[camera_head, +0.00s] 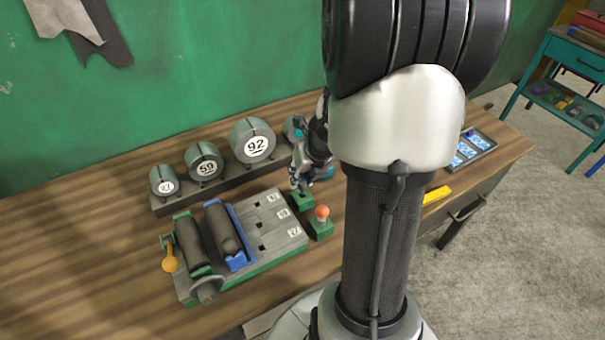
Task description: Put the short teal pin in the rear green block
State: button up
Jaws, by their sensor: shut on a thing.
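My gripper (301,184) points down just above the rear green block (302,202), close to its top. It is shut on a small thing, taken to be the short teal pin. The pin is hidden by the fingers, and I cannot tell whether its lower end touches or enters the block. The front green block (321,231) sits nearer to me and slightly right, with an orange-headed pin (322,212) standing in it.
A grey-topped fixture (275,227) with dark rollers in green and blue cradles stands left of the blocks. Behind it is a rack of numbered cylinders (253,141). A yellow bar (437,195) and a tray of blue cards (470,150) lie right. My arm hides the table's middle right.

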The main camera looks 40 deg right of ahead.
aim_at(304, 181)
jog(key=shift+f, duration=0.15)
jog(key=shift+f+b, duration=0.5)
jog(key=shift+f, duration=0.05)
jog(key=shift+f, duration=0.2)
jog(key=shift+f+b, duration=0.5)
jog(key=shift+b, duration=0.05)
jog(key=shift+f, duration=0.15)
jog(key=o, duration=1.2)
jog(key=shift+c, duration=0.2)
